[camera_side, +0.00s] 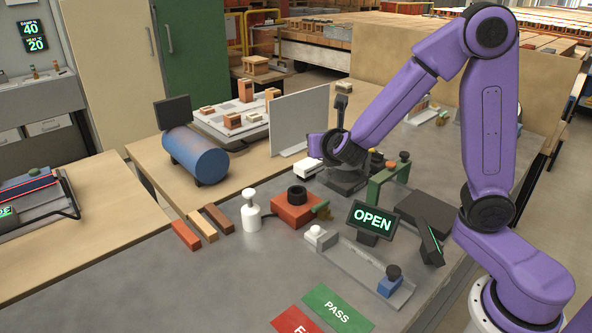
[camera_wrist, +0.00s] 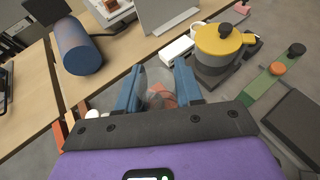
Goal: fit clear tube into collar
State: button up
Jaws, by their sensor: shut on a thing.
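In the wrist view, my gripper (camera_wrist: 158,88) has its two blue fingers closed on the clear tube (camera_wrist: 157,76), which is see-through and faint between them. In the side view, the purple wrist is above and behind the red block, and the tube cannot be made out there. The black collar (camera_side: 297,190) sits on top of the red block (camera_side: 294,212) on the grey bench. Reddish colour shows between the fingers in the wrist view, but the collar itself is hidden there. I cannot tell whether tube and collar touch.
The OPEN sign (camera_side: 370,219) and a grey channel (camera_side: 358,262) are at right. A green bridge (camera_side: 386,184) and a yellow-topped grey pot (camera_wrist: 218,46) are close by.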

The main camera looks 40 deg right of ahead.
jog(key=shift+w+f, duration=1.5)
jog(key=shift+f, duration=0.3)
jog(key=shift+w+f, duration=1.5)
jog(key=shift+f, duration=0.25)
jog(key=shift+w+f, duration=1.5)
jog(key=shift+f, duration=0.3)
jog(key=shift+f, duration=0.2)
jog(key=o, duration=1)
jog(key=shift+o, duration=0.2)
jog(key=shift+r, duration=0.1)
jog(key=v, duration=1.2)
